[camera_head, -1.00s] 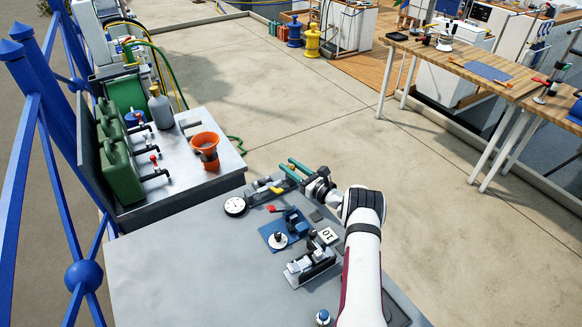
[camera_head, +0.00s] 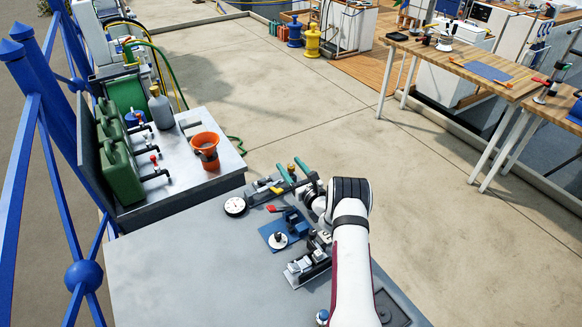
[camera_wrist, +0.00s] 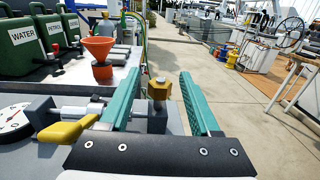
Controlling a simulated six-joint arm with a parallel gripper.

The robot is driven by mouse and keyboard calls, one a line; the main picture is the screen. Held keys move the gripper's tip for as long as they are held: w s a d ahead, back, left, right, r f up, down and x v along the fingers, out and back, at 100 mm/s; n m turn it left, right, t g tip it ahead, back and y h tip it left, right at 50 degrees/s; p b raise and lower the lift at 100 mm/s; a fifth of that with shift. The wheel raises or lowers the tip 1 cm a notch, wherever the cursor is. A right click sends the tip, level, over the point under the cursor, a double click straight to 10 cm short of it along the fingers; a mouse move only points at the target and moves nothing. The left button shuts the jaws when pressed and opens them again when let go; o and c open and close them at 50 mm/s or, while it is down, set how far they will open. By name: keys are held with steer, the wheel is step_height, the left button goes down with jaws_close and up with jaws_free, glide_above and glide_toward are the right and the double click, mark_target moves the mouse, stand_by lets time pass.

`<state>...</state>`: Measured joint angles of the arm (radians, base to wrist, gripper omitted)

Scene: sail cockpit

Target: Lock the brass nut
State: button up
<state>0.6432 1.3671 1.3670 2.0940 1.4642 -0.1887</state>
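The brass nut (camera_wrist: 159,90) is a yellow hex piece on a dark upright post with a threaded rod end on top. It stands in the middle of the wrist view. In the head view the brass nut (camera_head: 291,168) is a small yellow spot among the fingers. My gripper (camera_wrist: 160,73) is open, with one teal finger on each side of the nut and a visible gap to each. In the head view my gripper (camera_head: 288,162) is over the far right edge of the grey bench. Nothing is held.
A yellow-handled lever (camera_wrist: 68,131) and a dial gauge (camera_wrist: 12,122) lie left of the fingers. A blue fixture (camera_head: 283,232) and a metal clamp (camera_head: 308,266) sit nearer on the grey bench (camera_head: 180,265). An orange funnel (camera_head: 205,148) stands on the side table.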

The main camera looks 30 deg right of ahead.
mark_target(293, 170)
steer(key=s, duration=0.7)
steer(key=shift+s+a, duration=0.15)
steer(key=shift+a, duration=0.05)
steer(key=shift+s, duration=0.1)
steer(key=shift+s+r, duration=0.15)
steer(key=shift+s, duration=0.5)
steer(key=w, duration=1.1)
steer(key=shift+w+d, duration=0.3)
steer(key=shift+w, duration=0.1)
jaws_close()
